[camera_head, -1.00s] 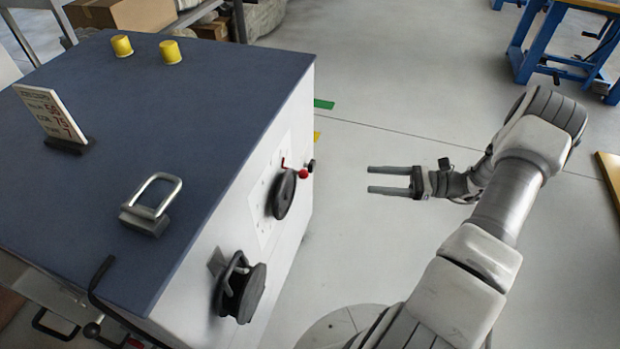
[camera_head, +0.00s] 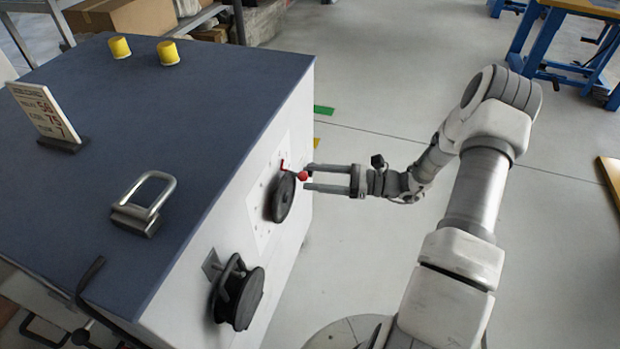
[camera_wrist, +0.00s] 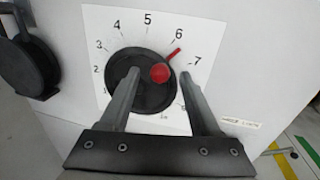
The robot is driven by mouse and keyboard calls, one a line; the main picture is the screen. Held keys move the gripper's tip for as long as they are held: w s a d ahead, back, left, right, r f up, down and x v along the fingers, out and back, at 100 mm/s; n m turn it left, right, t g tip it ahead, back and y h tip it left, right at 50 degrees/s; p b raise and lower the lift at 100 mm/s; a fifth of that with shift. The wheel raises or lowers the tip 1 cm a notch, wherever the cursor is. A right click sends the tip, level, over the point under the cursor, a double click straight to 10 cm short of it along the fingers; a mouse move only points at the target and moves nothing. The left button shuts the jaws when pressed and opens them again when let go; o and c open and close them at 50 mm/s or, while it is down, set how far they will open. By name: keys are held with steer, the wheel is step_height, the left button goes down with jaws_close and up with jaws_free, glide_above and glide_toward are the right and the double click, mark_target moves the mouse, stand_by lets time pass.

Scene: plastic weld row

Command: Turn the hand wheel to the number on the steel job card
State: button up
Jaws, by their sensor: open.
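The hand wheel (camera_head: 282,198) is a dark disc on the white side of the cabinet, with a red knob (camera_head: 303,176). In the wrist view, the wheel (camera_wrist: 140,95) sits on a white numbered dial (camera_wrist: 112,30). Its red pointer (camera_wrist: 175,52) points between 6 and 7, slightly nearer 6. My gripper (camera_head: 306,177) is open. In the wrist view, its fingers lie either side of the red knob (camera_wrist: 160,73); contact cannot be told. The job card (camera_head: 45,110) stands on the cabinet top with large red numbers; its small words are unreadable.
A metal handle (camera_head: 145,203) and two yellow caps (camera_head: 120,47) are on the blue top (camera_head: 210,110). Open floor (camera_head: 370,110) lies right of the cabinet.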

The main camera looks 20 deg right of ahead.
steer(key=shift+x, duration=0.85)
steer(key=shift+c, duration=0.3)
jaws_close()
stand_by(0.6)
